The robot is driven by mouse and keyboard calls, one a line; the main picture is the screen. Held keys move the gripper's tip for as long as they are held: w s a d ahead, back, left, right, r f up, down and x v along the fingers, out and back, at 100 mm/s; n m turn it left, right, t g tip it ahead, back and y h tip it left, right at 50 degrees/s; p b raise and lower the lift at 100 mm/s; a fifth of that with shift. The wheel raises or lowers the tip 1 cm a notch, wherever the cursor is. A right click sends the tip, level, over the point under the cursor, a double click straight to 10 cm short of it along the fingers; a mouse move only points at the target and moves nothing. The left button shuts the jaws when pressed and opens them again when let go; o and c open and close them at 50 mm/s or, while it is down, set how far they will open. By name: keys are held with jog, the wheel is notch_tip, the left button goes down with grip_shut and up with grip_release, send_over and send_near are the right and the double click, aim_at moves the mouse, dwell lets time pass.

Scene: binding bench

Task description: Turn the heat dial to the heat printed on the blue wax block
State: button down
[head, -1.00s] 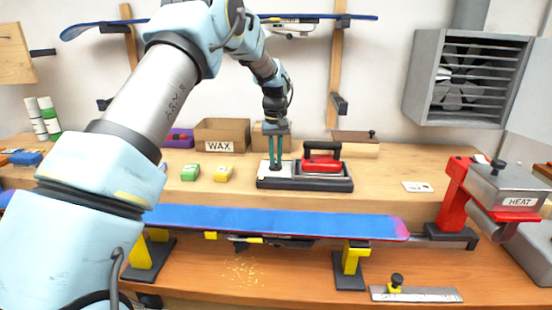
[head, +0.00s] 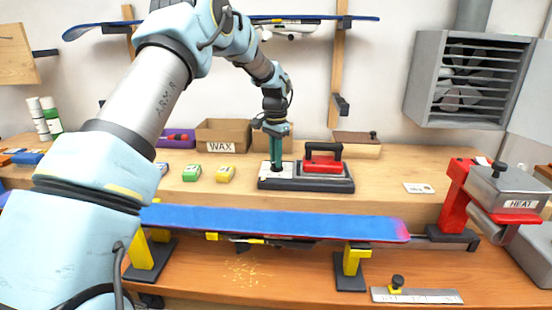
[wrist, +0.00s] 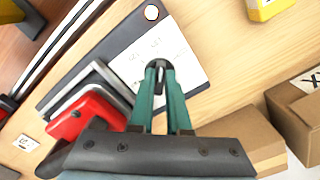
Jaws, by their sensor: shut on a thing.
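My gripper (wrist: 159,75) reaches down to the white plate (wrist: 150,52) on the dark iron stand; it also shows in the head view (head: 276,168). Its green fingers are shut on the small black heat dial (wrist: 158,63). The printing on the plate is too small to read, and the fingers cover part of the dial. A blue wax block (head: 163,168) shows only as a sliver beside my arm in the head view. The heat printed on it cannot be read. A green block (head: 192,173) and a yellow block (head: 226,174) lie to its right.
A red iron (head: 322,163) rests on the stand (head: 318,184), right of the dial. A WAX box (head: 222,134) stands behind. A blue ski or board (head: 270,222) lies in front. The bench right of the stand is mostly clear.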

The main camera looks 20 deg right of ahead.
jog(key=m, duration=0.4)
jog(key=shift+w, duration=0.15)
jog(key=shift+m+p, duration=0.45)
jog(key=shift+m, duration=1.25)
jog(key=c, duration=0.9)
grip_release()
notch_tip(320, 180, up, 11)
jog(key=b, duration=0.3)
jog(key=shift+f, duration=0.1)
